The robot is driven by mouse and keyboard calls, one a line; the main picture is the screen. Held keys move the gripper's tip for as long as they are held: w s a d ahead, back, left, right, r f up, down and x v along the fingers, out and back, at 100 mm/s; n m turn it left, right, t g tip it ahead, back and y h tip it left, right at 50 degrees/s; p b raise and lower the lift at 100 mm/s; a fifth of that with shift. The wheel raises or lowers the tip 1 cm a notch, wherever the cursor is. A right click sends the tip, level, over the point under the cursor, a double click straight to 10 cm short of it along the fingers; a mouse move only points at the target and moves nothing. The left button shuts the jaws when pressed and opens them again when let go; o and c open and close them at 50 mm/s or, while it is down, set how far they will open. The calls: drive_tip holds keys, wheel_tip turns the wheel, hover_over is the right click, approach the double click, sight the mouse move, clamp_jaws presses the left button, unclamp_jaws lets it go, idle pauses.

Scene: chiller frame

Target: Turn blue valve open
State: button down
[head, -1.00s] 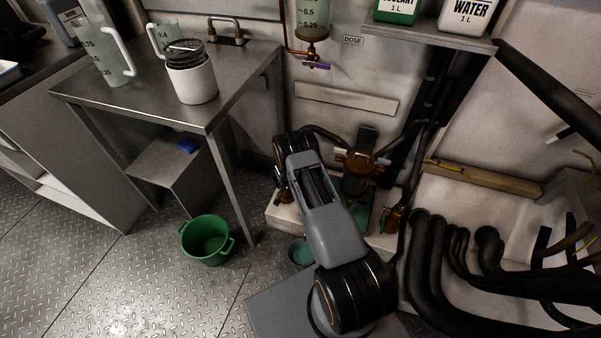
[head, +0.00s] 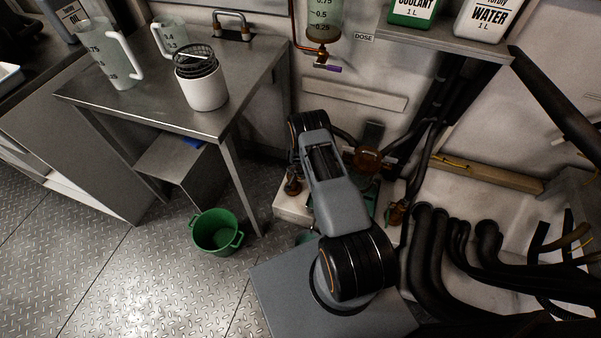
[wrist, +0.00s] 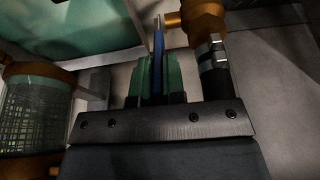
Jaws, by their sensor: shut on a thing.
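In the wrist view, the blue valve handle (wrist: 158,48) is a thin flat lever standing edge-on. My gripper (wrist: 158,72) is shut on it, with a green finger on each side. An orange-brown brass fitting (wrist: 204,20) is just right of the handle's far end. How the handle joins the fitting is hard to see. In the head view, my own arm hides the gripper and the blue handle.
A dark fitting with a silver nut (wrist: 213,58) stands close right of my fingers. A brass-ended mesh strainer (wrist: 35,110) is at left. In the head view, a green bucket (head: 216,232), steel table (head: 150,112) and thick black hoses (head: 430,250) surround my arm.

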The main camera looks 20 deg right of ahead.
drive_tip(key=shift+d, duration=0.1)
drive_tip(key=c, duration=1.2)
unclamp_jaws()
drive_tip(key=p+v, duration=0.3)
drive_tip(key=v, duration=1.1)
drive_tip(key=shift+p, duration=0.4)
drive_tip(key=shift+w+f, duration=0.1)
